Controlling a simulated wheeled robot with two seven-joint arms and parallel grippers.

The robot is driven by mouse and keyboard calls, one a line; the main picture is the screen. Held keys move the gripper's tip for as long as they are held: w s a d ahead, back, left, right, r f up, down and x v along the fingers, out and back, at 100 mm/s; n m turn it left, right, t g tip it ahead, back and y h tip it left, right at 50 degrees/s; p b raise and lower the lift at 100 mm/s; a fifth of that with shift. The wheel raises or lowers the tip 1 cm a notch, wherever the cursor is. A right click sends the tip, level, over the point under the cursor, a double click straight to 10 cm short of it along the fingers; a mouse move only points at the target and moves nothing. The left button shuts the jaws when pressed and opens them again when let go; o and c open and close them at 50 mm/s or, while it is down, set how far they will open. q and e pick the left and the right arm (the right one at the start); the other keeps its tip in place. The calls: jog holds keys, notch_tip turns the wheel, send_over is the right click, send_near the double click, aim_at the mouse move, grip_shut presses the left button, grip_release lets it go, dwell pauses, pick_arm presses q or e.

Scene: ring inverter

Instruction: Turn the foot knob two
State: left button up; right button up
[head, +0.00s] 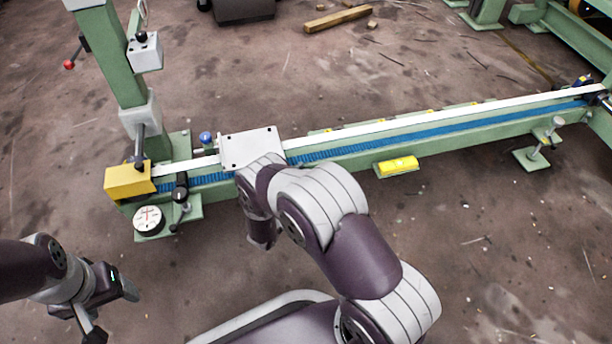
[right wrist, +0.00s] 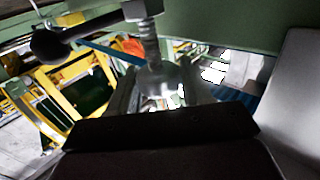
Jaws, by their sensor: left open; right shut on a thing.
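In the right wrist view, a grey knob (right wrist: 155,77) sits on an upright threaded stem (right wrist: 150,42). My right gripper (right wrist: 160,92) is shut on this knob, one finger on each side. In the head view my right forearm hides the knob and fingertips. Another foot with a grey screw knob (head: 556,123) stands by the right end of the green beam. My left gripper (head: 114,310) is open and empty at the lower left, apart from the machine.
The long green beam (head: 348,160) carries a blue strip, a white rail and a white carriage plate (head: 250,148). A yellow block (head: 128,181) and a round dial (head: 148,219) are at its left end. A dark ball-ended lever (right wrist: 50,45) is close to the stem. The front right floor is clear.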

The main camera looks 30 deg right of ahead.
jog(key=m+g, duration=0.1)
jog(key=m+g+h+b, duration=0.2)
jog(key=g, duration=0.1)
jog(key=shift+w+f, duration=0.1)
jog(key=shift+f, duration=0.15)
jog(key=shift+r+m+g+h+b, duration=0.15)
jog(key=shift+m+g+h+b, duration=0.15)
jog(key=shift+m+g+b, duration=1)
jog(key=shift+g+p, duration=0.5)
jog(key=shift+g, duration=0.2)
jog(key=shift+r, duration=0.1)
jog(key=o, duration=1)
jog(key=shift+d, duration=0.1)
jog(key=shift+c, duration=0.2)
